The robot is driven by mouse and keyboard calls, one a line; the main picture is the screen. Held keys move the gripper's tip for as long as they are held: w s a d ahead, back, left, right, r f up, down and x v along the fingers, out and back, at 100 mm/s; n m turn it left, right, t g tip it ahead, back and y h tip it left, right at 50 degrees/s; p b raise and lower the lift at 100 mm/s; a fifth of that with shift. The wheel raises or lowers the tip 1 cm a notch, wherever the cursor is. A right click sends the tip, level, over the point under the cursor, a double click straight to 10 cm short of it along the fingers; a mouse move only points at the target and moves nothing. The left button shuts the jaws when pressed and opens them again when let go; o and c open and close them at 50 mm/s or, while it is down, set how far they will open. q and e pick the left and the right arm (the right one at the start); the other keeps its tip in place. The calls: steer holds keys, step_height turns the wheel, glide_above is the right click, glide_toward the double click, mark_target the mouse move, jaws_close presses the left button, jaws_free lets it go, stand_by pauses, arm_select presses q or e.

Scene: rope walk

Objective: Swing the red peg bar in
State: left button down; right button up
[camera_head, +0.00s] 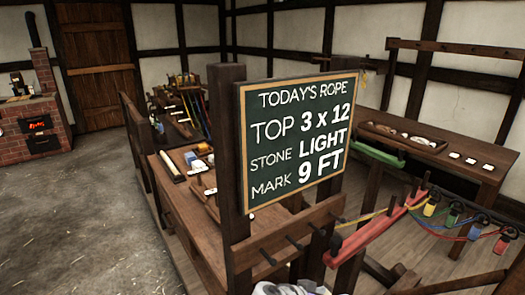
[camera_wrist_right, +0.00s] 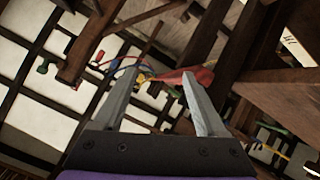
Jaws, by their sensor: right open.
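The red peg bar (camera_head: 376,230) runs at a slant at the right of the head view, from beside a dark post up toward the right. Dark pegs stand on it and coloured strands lead off its right side. In the right wrist view a red piece that looks like the bar (camera_wrist_right: 200,74) shows beyond and between my fingertips, its left end tapering. My right gripper (camera_wrist_right: 155,74) is open, with nothing held between its fingers. I cannot tell how far it is from the bar. My left gripper is not in view.
A chalkboard (camera_head: 298,142) on a dark post blocks part of the head view. Hanging coloured spools (camera_head: 453,215) are beside the bar. A wooden bench (camera_head: 182,192) and peg rail stand left of it. A wall table (camera_head: 440,162) is behind. Open floor (camera_head: 75,220) lies left.

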steer(key=s+n+y+p, duration=0.6)
steer(key=s+y, duration=0.4)
steer(key=s, duration=0.9)
steer(key=shift+s+d+r+g, duration=0.3)
steer(key=shift+s+d+r, duration=0.05)
steer(key=shift+s+r, duration=0.05)
